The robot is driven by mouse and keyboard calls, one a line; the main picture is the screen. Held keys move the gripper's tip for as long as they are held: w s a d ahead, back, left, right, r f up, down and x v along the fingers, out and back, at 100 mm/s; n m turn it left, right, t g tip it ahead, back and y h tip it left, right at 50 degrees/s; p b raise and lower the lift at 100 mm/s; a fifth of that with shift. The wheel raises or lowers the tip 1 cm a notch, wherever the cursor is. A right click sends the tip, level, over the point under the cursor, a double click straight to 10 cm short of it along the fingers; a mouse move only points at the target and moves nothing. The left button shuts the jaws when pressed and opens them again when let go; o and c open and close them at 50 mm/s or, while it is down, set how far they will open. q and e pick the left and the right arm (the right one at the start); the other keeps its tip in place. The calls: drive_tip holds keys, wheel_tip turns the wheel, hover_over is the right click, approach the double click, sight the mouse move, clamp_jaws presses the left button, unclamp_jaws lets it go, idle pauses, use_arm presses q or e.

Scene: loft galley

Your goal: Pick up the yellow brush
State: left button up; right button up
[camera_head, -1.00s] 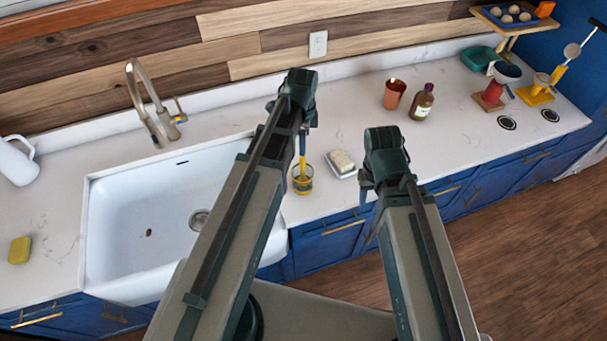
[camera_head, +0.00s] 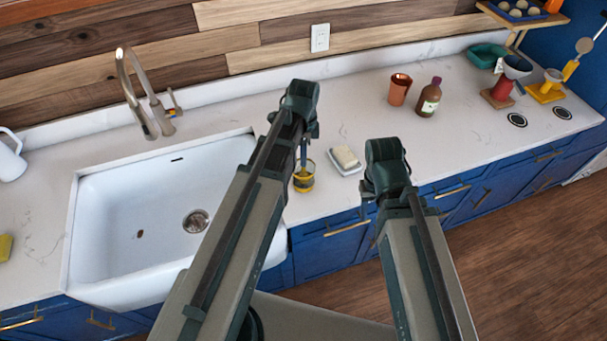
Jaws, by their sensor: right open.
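A yellow-banded glass cup (camera_head: 304,183) stands on the counter just right of the sink, near the front edge. A thin upright handle (camera_head: 303,152) rises from it, probably the yellow brush; its lower end is inside the cup and its top is hidden by my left gripper. My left gripper (camera_head: 309,133) is directly above the cup, around or just behind the handle; its fingers are too small and covered to tell whether they grip. My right gripper (camera_head: 366,197) is open and empty, over the counter's front edge, right of the cup.
A white dish with a pale sponge (camera_head: 345,157) lies right of the cup. A copper cup (camera_head: 399,90) and brown bottle (camera_head: 429,98) stand farther back. The white sink (camera_head: 130,205) is left of my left arm. The counter between the dish and bottle is clear.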

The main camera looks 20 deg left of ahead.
use_arm(q)
wheel_tip(320, 180, down, 5)
drive_tip(key=b, duration=0.4)
drive_tip(key=shift+w+a+b, duration=0.15)
drive_tip(key=shift+b, duration=0.2)
clamp_jaws()
